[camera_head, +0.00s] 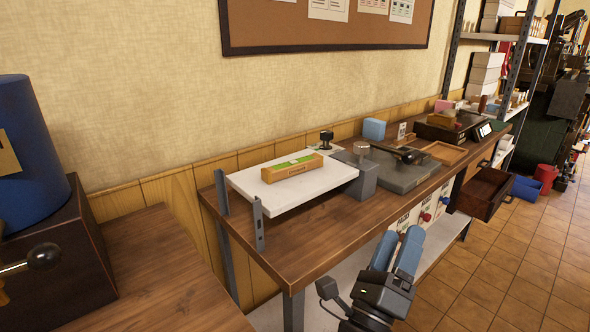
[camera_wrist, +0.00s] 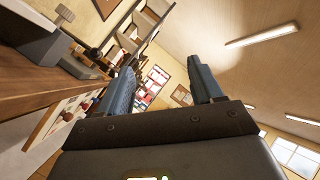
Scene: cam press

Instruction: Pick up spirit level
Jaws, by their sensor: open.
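The spirit level (camera_head: 292,167) looks like a short wooden-coloured bar with a green and white top. It lies flat on a raised white shelf (camera_head: 250,184) at the left end of the wooden workbench. My gripper (camera_head: 397,252), with two blue-grey fingers, is in front of the bench's front edge, to the right of and nearer than the level. The fingers are apart with nothing between them. In the wrist view my gripper (camera_wrist: 163,88) points across the room, and I cannot make out the level there.
A grey block (camera_head: 364,178) with a knob stands right beside the shelf. A grey plate (camera_head: 400,172) with a black handle lies farther right. Metal posts (camera_head: 258,225) rise at the shelf's left end. An open drawer (camera_head: 483,190) juts out at the far right. A blue cylinder (camera_head: 28,150) stands at left.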

